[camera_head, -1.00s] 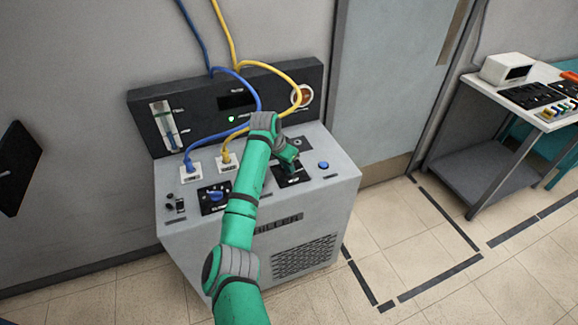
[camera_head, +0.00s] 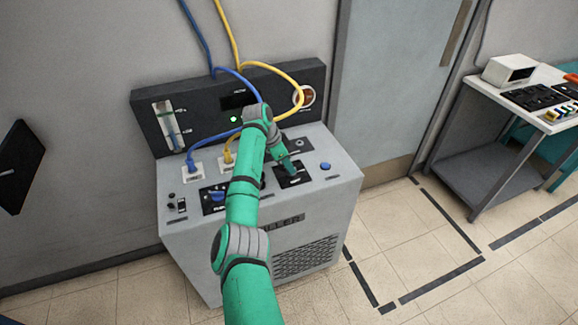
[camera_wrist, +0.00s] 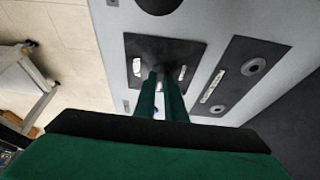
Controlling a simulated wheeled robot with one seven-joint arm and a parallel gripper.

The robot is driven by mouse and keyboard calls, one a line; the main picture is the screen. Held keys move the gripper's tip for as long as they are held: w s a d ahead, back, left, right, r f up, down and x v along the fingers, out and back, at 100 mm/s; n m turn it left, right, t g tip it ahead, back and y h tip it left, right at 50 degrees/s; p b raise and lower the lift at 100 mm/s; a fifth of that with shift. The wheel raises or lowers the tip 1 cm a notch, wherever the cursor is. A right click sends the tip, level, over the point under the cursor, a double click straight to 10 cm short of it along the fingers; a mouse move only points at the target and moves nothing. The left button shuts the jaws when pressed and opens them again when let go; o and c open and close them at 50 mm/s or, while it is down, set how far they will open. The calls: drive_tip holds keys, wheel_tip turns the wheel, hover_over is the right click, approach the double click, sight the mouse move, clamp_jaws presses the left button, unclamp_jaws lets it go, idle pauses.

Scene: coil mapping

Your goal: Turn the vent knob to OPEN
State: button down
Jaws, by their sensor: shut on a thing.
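My gripper (camera_wrist: 161,100) is down at a black plate (camera_wrist: 188,57) on top of the grey chiller cabinet, its two green fingers close together. The fingers are shut on the vent knob, which is mostly hidden between and behind them. White labels show on both sides of the fingers in the wrist view; I cannot read them, so I cannot tell the knob's setting. In the head view the black plate (camera_head: 299,180) is at the cabinet's right front, and the gripper (camera_head: 289,167) stands on it, partly covered by my arm.
A blue-pointer dial (camera_head: 216,197) is left of my arm and a blue button (camera_head: 325,166) to the right. Blue (camera_head: 219,134) and yellow (camera_head: 287,64) hoses loop behind the wrist. A cart (camera_head: 455,161) stands at the right.

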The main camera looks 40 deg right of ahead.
drive_tip(key=shift+s+f, duration=0.1)
drive_tip(key=c, duration=1.8)
unclamp_jaws()
drive_tip(key=shift+d, duration=0.1)
drive_tip(key=shift+a+r, duration=0.2)
drive_tip(key=shift+r, duration=0.3)
drive_tip(key=v, duration=0.9)
drive_tip(key=shift+r, duration=0.4)
